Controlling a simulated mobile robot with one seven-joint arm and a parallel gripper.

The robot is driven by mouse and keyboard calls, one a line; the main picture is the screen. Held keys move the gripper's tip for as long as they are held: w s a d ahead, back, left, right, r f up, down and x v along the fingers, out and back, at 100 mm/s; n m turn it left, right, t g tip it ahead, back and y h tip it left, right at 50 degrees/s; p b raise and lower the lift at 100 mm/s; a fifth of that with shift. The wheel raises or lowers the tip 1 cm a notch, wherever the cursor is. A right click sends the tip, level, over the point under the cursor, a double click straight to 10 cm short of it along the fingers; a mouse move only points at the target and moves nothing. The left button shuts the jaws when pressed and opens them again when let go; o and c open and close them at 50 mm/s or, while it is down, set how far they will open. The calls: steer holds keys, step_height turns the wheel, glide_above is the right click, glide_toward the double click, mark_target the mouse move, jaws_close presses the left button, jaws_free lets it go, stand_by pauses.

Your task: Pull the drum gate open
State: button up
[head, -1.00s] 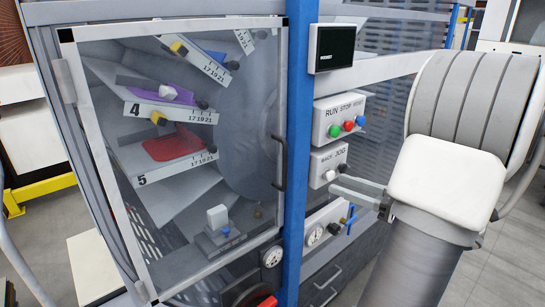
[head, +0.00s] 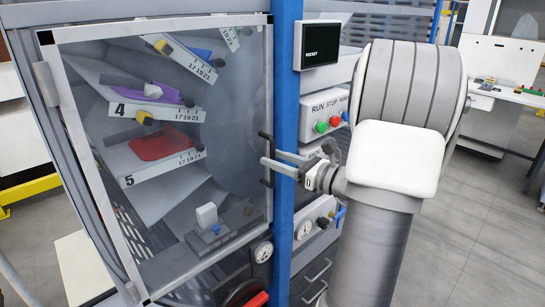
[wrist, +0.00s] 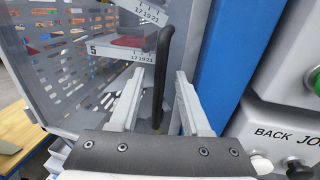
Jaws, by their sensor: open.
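The drum gate (head: 60,130) is a clear panel in a light metal frame, closed across the drum. Its black upright bar handle (head: 267,180) is on the gate's right edge beside the blue post; the handle also shows in the wrist view (wrist: 163,70). My gripper (head: 273,158) is open at the handle, its fingers pointing left toward it. In the wrist view my gripper (wrist: 157,85) has one finger on each side of the handle, with gaps showing. Whether the fingertips reach past the bar is hard to tell.
The blue post (head: 284,110) stands right of the gate. A RUN/STOP button box (head: 325,115), a black display (head: 320,45) and gauges (head: 304,229) are close by my arm. Numbered pockets (head: 150,105) sit behind the panel. Open floor (head: 460,230) lies to the right.

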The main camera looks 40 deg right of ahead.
steer(key=shift+w+a, duration=0.2)
steer(key=shift+w, duration=0.45)
jaws_close()
stand_by(1.0)
